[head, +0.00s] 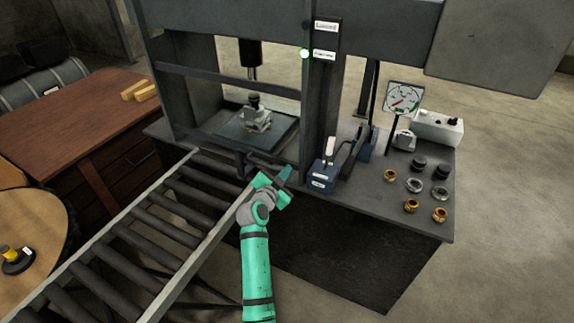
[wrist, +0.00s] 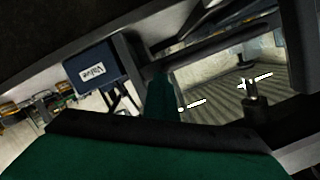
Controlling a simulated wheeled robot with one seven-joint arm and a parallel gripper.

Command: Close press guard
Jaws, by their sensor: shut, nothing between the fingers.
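The press (head: 322,110) stands at the back, a dark frame with a ram over a bed plate (head: 228,130). A dark crossbar (head: 228,84) spans its front opening high up; I take it for part of the guard, but cannot tell the guard's exact outline. A metal part (head: 257,118) sits on the plate below the ram. My gripper (head: 284,178) is shut and empty at the front edge of the press, beside a dark bar at the end of the rollers. In the wrist view, a teal finger (wrist: 160,100) shows near dark frame bars; contact cannot be told.
A blue valve box (head: 322,177) with a lever stands just right of my gripper; it also shows in the wrist view (wrist: 97,66). A roller conveyor (head: 150,232) runs front left.

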